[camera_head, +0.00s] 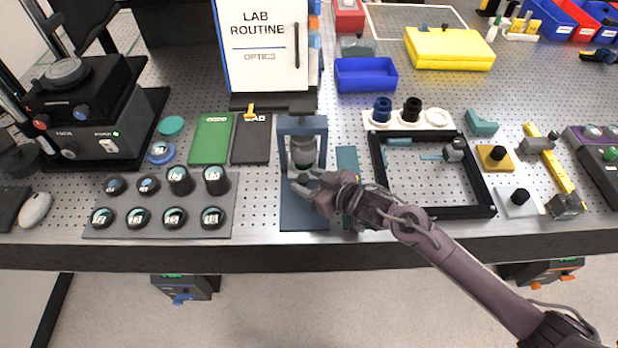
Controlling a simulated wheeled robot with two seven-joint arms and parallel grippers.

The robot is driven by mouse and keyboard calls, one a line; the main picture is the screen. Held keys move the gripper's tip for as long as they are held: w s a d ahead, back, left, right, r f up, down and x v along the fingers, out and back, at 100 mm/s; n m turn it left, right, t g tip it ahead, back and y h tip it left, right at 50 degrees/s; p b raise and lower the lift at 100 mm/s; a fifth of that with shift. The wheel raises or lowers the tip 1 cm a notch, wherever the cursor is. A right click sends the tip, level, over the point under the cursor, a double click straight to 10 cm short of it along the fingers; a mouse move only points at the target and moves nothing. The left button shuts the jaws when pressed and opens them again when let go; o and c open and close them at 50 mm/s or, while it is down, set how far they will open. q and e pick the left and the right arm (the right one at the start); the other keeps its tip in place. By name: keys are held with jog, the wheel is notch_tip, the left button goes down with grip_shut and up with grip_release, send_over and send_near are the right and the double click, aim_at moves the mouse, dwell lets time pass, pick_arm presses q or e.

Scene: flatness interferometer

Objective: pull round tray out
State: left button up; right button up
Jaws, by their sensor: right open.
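A blue-grey upright frame (284,130) stands on a flat blue-grey base (303,217) near the front edge of the table. A grey rounded part (303,152) sits inside the frame. I cannot tell for sure which part is the round tray; a small dark round piece (303,178) shows low at the front of the frame. My right gripper (300,188) is open at that front, its fingers close to the small round piece. I cannot tell whether they touch it. My right arm comes in from the lower right. My left gripper is not in view.
A grey plate (160,226) with several black round pieces lies to the left. A green book (210,140) and a dark book (251,140) lie behind it. A black square frame (440,213) lies to the right. A "Lab Routine" binder (263,75) stands behind.

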jog(key=shift+a, duration=0.1)
jog(key=shift+w, duration=0.1)
grip_shut()
dwell(0.3)
